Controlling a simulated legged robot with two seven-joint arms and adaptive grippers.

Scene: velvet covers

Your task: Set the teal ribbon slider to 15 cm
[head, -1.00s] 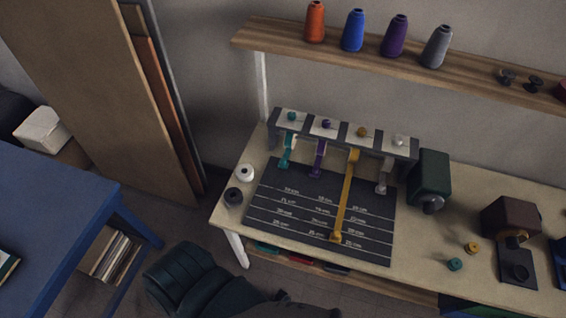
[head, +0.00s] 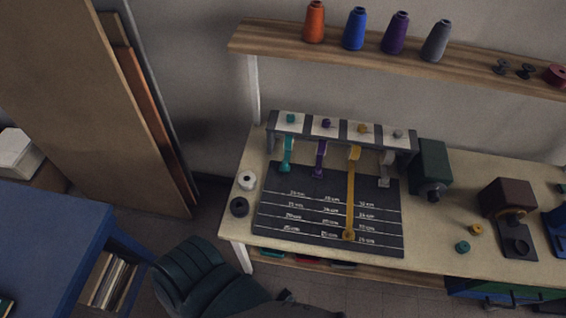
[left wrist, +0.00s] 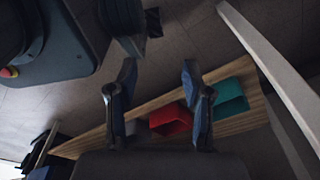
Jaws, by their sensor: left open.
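The teal ribbon (head: 287,153) hangs from the leftmost slot of the ribbon rack (head: 345,133), with its teal slider end (head: 285,168) near the top of the dark measuring board (head: 328,220). A purple ribbon (head: 320,158) and a whitish ribbon (head: 386,169) are also short. The yellow ribbon (head: 351,200) is pulled far down the board. Several lines with cm labels cross the board, too small to read surely. My left gripper (left wrist: 158,90) is open and empty in the left wrist view, above the floor and a low shelf. Neither gripper shows in the head view.
A white spool (head: 247,180) and a black spool (head: 239,207) stand left of the board. A green machine (head: 432,168) stands to its right. A dark padded chair (head: 205,275) is before the table. A blue table (head: 50,235) is at left. Thread cones line the upper shelf (head: 400,60).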

